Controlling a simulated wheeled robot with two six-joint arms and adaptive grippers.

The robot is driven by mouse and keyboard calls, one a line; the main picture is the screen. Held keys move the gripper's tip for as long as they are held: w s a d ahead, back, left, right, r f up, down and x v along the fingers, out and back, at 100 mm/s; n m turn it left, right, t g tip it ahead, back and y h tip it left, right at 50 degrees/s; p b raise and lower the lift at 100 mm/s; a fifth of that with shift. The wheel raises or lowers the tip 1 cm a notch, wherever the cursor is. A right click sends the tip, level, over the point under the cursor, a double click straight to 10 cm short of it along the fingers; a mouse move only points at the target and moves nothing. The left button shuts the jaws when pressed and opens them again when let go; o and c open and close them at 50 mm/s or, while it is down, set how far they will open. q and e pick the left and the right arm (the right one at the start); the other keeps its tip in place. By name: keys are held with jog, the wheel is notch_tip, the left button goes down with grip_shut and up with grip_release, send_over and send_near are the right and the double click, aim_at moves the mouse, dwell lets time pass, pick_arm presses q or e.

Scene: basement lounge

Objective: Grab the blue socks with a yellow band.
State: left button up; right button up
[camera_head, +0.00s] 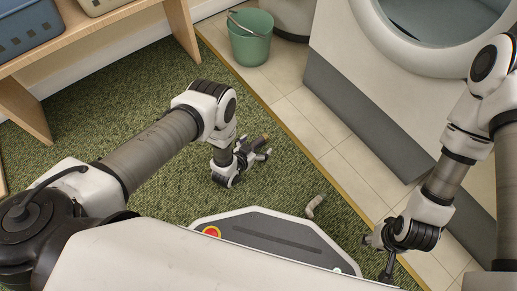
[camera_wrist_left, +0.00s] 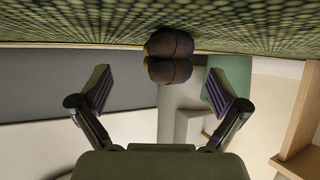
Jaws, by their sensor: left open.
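A dark rolled pair of socks (camera_wrist_left: 168,56) lies on the green carpet in the left wrist view, ahead of and between my left fingertips. A small yellowish patch shows at its left edge; its colour looks dark brown-purple in this light. My left gripper (camera_wrist_left: 158,92) is open, with a finger on each side and nothing between the pads. In the head view my left gripper (camera_head: 252,150) is low over the carpet, and the socks (camera_head: 265,138) are mostly hidden at its fingertips. My right gripper (camera_head: 380,254) hangs at the lower right, apart from the socks; its jaw opening is unclear.
A small beige-grey item (camera_head: 314,206) lies on the carpet beside my base. A green bucket (camera_head: 250,40) stands on tiles by a white front-loading machine (camera_head: 365,80). A wooden bench (camera_head: 90,40) with bins is at upper left. Carpet around the left gripper is mostly clear.

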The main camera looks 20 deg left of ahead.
pick_arm(q)
jog(key=shift+w, duration=0.15)
jog(key=c, duration=1.4)
jog(key=shift+r, duration=0.1)
